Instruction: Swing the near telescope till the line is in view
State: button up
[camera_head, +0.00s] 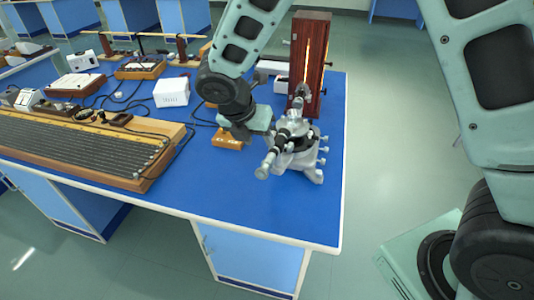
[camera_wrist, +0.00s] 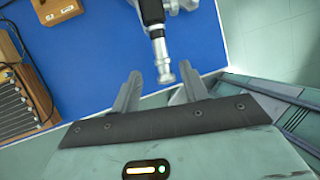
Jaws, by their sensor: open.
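The grey metal spectrometer (camera_head: 298,152) stands near the right edge of the blue bench. Its near telescope (camera_head: 273,158) points toward the front left, with the eyepiece end lowest in the picture. In the wrist view the dark telescope tube (camera_wrist: 152,14) comes down from the top, and its silver eyepiece end (camera_wrist: 165,74) shows between my fingertips. My gripper (camera_wrist: 161,77) is open, with a gap on each side of the eyepiece and no visible contact. In the head view my wrist is just left of the spectrometer; my fingertips are not clear there. The view through the eyepiece does not show.
A wooden lamp housing (camera_head: 318,62) with a glowing slit stands behind the spectrometer. A small wooden block (camera_head: 228,140) lies left of it. A long ribbed wooden board (camera_head: 80,145), a white box (camera_head: 171,92) and cables fill the left. The bench front (camera_head: 250,212) is clear.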

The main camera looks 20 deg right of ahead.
aim_at(269, 157)
jog(key=x, duration=0.9)
jog(key=shift+p, duration=0.4)
grip_shut()
